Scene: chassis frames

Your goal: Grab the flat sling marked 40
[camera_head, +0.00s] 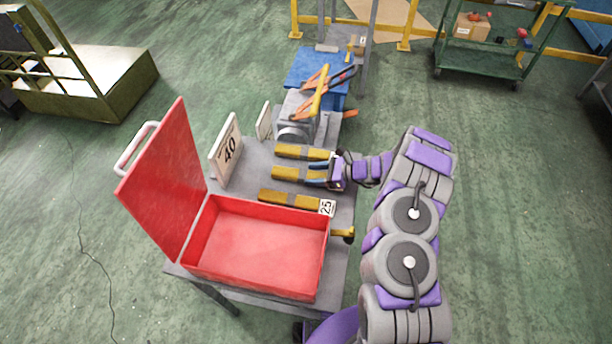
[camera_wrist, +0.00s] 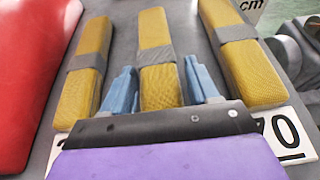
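Three yellow flat slings with grey bands lie side by side on a grey table. My gripper (camera_head: 318,174) is over the end of the middle sling (camera_head: 290,174). In the wrist view its blue fingers (camera_wrist: 160,88) stand apart, one on each side of the middle sling (camera_wrist: 157,48). I cannot tell whether they touch it. The middle sling's label is hidden by my gripper. The near sling (camera_head: 285,199) carries a tag reading 25 (camera_head: 327,207). The far sling (camera_head: 302,152) has a tag reading 70 (camera_wrist: 287,134) in the wrist view. A standing white sign reads 40 (camera_head: 229,148).
An open red case (camera_head: 258,248) with a raised lid (camera_head: 165,185) stands at the table's near left. A grey machine part (camera_head: 297,120) and a tool with orange handles (camera_head: 318,90) lie beyond the slings. A green cart (camera_head: 480,55) stands farther back.

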